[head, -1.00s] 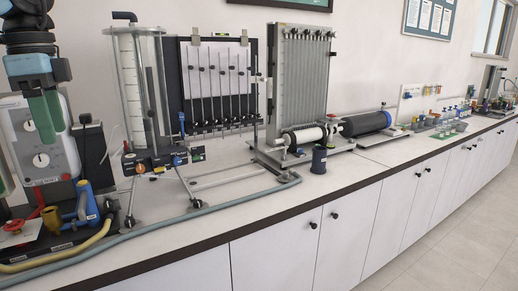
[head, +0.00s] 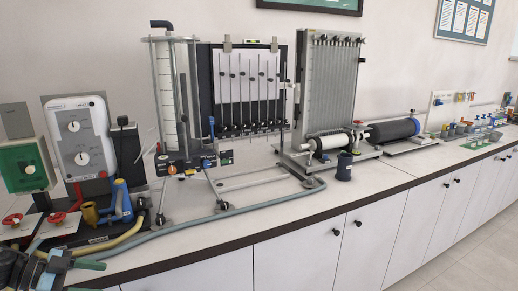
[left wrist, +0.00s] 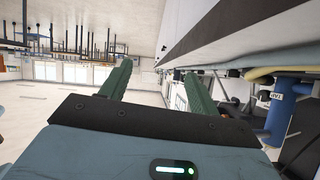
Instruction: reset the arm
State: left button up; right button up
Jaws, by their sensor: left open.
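My left gripper (head: 92,277) is at the lower left corner of the head view, low by the front edge of the counter. Its green fingers are only partly in the picture there. In the left wrist view the two green fingers of the gripper (left wrist: 160,72) stand apart with nothing between them, so it is open and empty. My right gripper is in neither view.
The counter (head: 300,212) carries manometer boards, including a grey tube board (head: 325,95), and a glass cylinder (head: 172,90). Floor is open at right.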

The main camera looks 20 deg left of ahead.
pick_arm(q)
jog(key=s+d+f+n+t+y+p, duration=0.1)
jog(key=s+d+f+n+y, duration=0.15)
jog(key=s+f, duration=0.35)
jog(key=s+d+f+n+t+y, duration=0.1)
jog(key=s+d+f+n+t, duration=0.2)
jog(key=f, duration=0.4)
jog(key=s+d+f+n+y+p, duration=0.1)
jog(key=s+d+f+y, duration=0.1)
jog(key=s+d+f, duration=0.4)
jog(key=s+d+f+n+g+y, duration=0.1)
jog(key=s+d+f, duration=0.2)
jog(key=d, duration=0.6)
jog(key=s+d+f+n+g, duration=0.1)
jog(key=s+d+f+g, duration=0.1)
jog(key=s+d, duration=0.5)
jog(key=d+f, duration=0.1)
jog(key=d, duration=0.1)
jog(key=shift+d+n+y+p, duration=0.35)
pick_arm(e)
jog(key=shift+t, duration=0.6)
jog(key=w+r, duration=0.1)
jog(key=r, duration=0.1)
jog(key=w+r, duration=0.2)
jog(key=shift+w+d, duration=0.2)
